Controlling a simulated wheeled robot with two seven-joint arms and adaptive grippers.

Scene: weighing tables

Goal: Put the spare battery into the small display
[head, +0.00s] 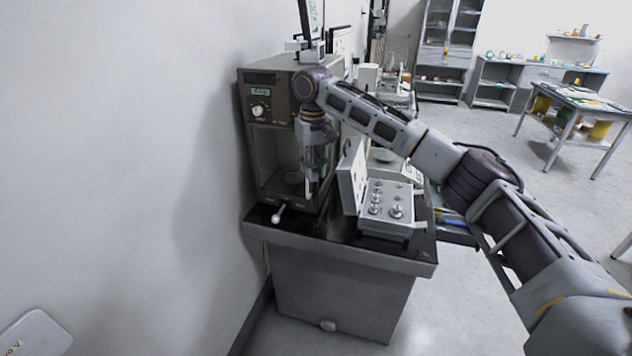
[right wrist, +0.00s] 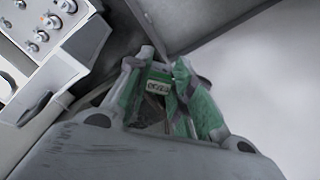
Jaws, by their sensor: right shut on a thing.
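My right gripper (head: 316,190) hangs downward in front of the open bay of a dark brown machine (head: 262,145), above the dark tabletop. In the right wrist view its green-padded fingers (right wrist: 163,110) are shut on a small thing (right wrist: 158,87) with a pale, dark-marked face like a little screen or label. I cannot tell whether this is the small display or the spare battery. The fingers and arm hide much of it. I cannot make out any other battery or small display. My left gripper is not in view.
A white-knobbed lever (head: 278,214) sticks out at the front edge of the black-topped table (head: 340,252). A white wall borders the left.

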